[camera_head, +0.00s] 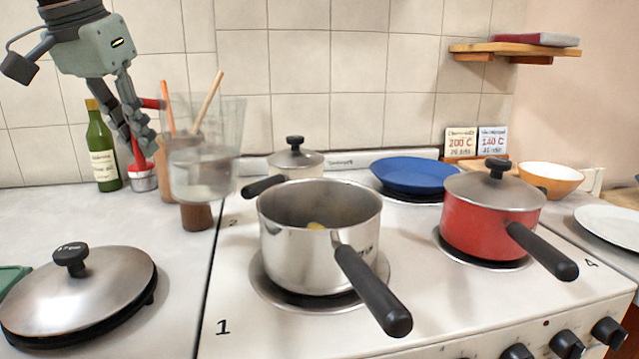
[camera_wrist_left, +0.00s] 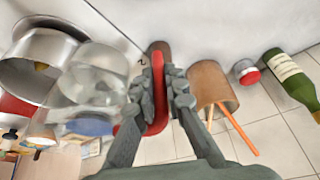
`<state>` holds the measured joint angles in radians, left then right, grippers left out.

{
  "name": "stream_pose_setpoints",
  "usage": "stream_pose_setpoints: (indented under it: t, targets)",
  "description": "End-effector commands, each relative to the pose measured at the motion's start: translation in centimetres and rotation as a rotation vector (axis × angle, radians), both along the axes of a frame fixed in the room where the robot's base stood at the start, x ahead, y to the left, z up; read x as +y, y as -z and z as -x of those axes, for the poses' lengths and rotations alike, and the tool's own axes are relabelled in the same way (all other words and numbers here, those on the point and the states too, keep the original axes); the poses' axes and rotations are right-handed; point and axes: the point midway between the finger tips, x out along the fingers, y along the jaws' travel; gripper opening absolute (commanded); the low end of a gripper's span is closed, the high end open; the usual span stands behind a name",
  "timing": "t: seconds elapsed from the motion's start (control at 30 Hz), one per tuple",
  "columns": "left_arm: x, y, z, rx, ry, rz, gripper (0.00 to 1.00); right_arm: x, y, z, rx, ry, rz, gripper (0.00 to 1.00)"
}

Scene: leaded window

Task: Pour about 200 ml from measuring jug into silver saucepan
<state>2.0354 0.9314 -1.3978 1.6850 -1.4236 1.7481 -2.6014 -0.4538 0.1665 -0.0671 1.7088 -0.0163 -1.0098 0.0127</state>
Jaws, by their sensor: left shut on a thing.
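The clear measuring jug (camera_head: 207,175) holds clear liquid and hangs in the air at the left edge of the stove, roughly upright. It also shows in the left wrist view (camera_wrist_left: 92,82). My left gripper (camera_head: 145,135) is shut on the jug's red handle (camera_wrist_left: 158,95), left of the jug. The silver saucepan (camera_head: 312,250) stands uncovered on the front left burner, right of and below the jug. Something small and yellow shows inside it. Its black handle points to the front right. It also shows in the left wrist view (camera_wrist_left: 38,62). My right gripper is not in view.
A red lidded pot (camera_head: 490,222) stands to the right; a small lidded pan (camera_head: 297,162) and blue plate (camera_head: 412,174) are behind. A loose lid (camera_head: 85,290) lies at front left. A green bottle (camera_head: 101,150) and utensil pot (camera_head: 168,180) stand at back left. A brown container (camera_head: 197,216) is below the jug.

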Motion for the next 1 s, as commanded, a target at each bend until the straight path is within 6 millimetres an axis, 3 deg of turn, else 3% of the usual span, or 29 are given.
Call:
stream_pose_setpoints:
  t: [0.27,0.5,0.7,1.0]
  targets:
    - [-1.3,-1.1,0.1,-0.017,0.004,-0.165,0.00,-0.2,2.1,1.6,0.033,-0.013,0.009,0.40]
    - [-2.7,-2.6,0.1,-0.028,0.002,-0.318,0.00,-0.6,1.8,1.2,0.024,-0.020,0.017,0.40]
    - [-4.0,-4.3,0.2,-0.036,0.000,-0.442,0.00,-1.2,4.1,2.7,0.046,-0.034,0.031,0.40]
    - [-6.3,-5.3,0.4,-0.048,-0.001,-0.626,0.00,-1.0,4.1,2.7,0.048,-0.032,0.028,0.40]
